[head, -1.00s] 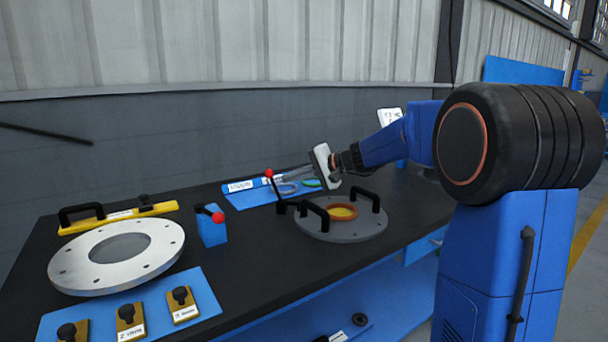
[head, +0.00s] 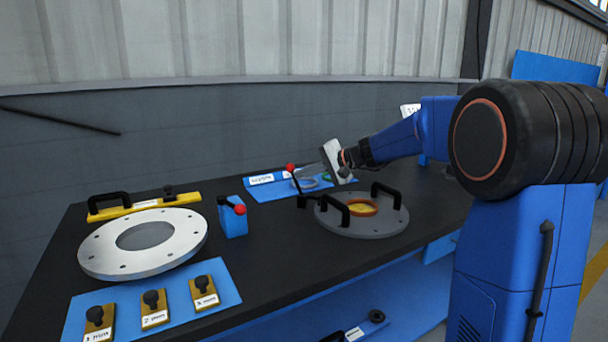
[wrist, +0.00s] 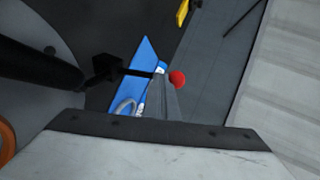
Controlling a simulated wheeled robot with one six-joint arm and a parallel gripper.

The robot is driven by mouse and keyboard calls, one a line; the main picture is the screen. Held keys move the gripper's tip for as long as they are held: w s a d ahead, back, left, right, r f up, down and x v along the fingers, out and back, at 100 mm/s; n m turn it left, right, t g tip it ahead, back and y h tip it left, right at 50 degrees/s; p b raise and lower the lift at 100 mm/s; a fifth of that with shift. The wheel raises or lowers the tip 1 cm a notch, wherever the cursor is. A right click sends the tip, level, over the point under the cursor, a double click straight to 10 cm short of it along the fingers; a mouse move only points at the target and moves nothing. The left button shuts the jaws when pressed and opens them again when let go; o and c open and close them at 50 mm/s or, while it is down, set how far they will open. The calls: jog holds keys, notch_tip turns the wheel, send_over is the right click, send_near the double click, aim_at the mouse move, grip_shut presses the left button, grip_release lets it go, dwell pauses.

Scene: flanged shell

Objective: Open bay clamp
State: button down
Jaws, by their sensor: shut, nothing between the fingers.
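A black clamp lever with a red ball knob (head: 290,167) stands nearly upright at the left back edge of the grey flanged plate (head: 385,222). In the wrist view the red knob (wrist: 177,78) is just beyond my fingertips, at the end of the black lever (wrist: 135,71). My gripper (head: 300,172) is shut and empty, its fingers pointing left at the knob. In the wrist view the fingers (wrist: 168,88) overlap the lever's end; I cannot tell whether they touch it. A second red knob (head: 239,209) sits on a blue block (head: 233,224) further left.
The grey plate carries two black handles and an orange ring (head: 362,208). A pale flanged ring (head: 100,252) lies left, with a yellow bar (head: 145,205) behind. A blue mat (head: 222,285) with several labelled knobs lies in front. A blue tray (head: 262,192) lies behind the lever.

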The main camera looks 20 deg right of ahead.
aim_at(287, 170)
jog(key=shift+w+a, duration=0.1)
jog(key=shift+a, duration=0.1)
jog(key=a+g+h, duration=0.1)
jog(key=w+a+g+h, duration=0.1)
jog(key=h, duration=0.1)
jog(key=w+a+f+g+h, duration=0.1)
jog(key=shift+w+a+n+h, duration=0.1)
jog(key=shift+a+n+h, duration=0.25)
jog(key=shift+n+h, duration=0.05)
jog(key=shift+w+a+f+g+h, duration=0.25)
jog(key=shift+a+g+h, duration=0.1)
jog(key=shift+h, duration=0.15)
jog(key=shift+w+a+f+g+h, duration=0.1)
jog(key=shift+a+f+g+h, duration=0.1)
jog(key=shift+a+g+h, duration=0.25)
jog(key=shift+w+a+f+g+h, duration=0.2)
jog(key=shift+f+g+h, duration=0.15)
jog(key=shift+h, duration=0.25)
jog(key=shift+w+a+f+g+h, duration=0.15)
jog(key=shift+a+f+g+h, duration=0.15)
jog(key=shift+h, duration=0.25)
jog(key=shift+w+a+f, duration=0.1)
jog(key=shift+f, duration=0.45)
